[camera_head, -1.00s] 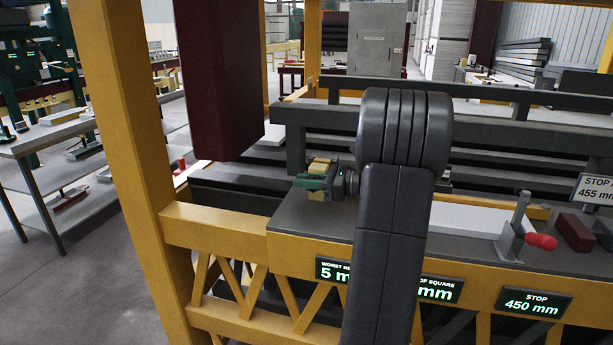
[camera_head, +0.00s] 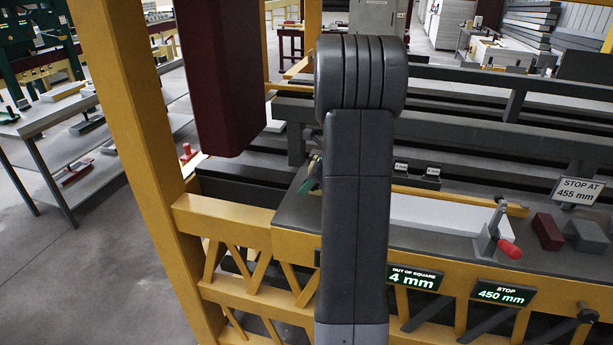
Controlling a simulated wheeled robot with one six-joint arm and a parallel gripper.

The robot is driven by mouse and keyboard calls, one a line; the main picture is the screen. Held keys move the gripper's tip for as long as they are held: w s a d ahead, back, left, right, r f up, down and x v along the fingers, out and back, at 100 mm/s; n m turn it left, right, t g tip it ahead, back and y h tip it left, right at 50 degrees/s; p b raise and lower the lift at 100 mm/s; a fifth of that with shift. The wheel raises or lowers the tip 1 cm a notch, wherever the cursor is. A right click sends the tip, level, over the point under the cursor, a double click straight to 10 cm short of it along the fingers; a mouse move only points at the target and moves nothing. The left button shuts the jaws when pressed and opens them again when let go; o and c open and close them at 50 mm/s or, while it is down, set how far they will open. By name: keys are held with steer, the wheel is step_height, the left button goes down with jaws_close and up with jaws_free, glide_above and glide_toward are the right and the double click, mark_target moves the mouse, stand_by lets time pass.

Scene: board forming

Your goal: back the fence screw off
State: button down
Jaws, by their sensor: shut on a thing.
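My arm (camera_head: 356,190) stands upright in front of the bench and hides my gripper and what lies behind it. A sliver of a green part (camera_head: 311,178) shows at the arm's left edge. I cannot make out the fence screw. A long yellow strip (camera_head: 470,201) runs behind a white board (camera_head: 440,218) on the grey bench top (camera_head: 297,212). A display (camera_head: 415,278) reads out of square 4 mm. Another display (camera_head: 502,292) reads stop 450 mm, and a sign (camera_head: 577,191) reads stop at 455 mm.
A dark red column (camera_head: 218,80) hangs at left, beside a yellow post (camera_head: 125,130).

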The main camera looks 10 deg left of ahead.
steer(key=h, duration=0.6)
steer(key=shift+d+f, duration=0.2)
steer(key=h, duration=0.2)
steer(key=h+b, duration=0.1)
steer(key=h, duration=0.1)
steer(key=d+h+b, duration=0.1)
steer(key=h, duration=0.1)
steer(key=shift+f+h, duration=0.25)
steer(key=shift+h, duration=0.15)
steer(key=h+b, duration=0.4)
steer(key=h, duration=0.1)
steer(key=shift+d, duration=0.4)
steer(key=shift+d+r+g+h+b, duration=0.15)
steer(key=shift+h+b, duration=0.2)
steer(key=shift+h, duration=0.2)
steer(key=shift+a+r+g+h+b, duration=0.15)
steer(key=shift+h+b, duration=0.15)
steer(key=shift+h, duration=0.25)
steer(key=shift+s+d+r+h+p, duration=0.1)
steer(key=shift+d+r+h+p, duration=0.2)
steer(key=shift+h+p, duration=0.55)
steer(key=shift+r+h+p, duration=0.15)
steer(key=shift+h+p, duration=0.65)
steer(key=shift+h, duration=0.05)
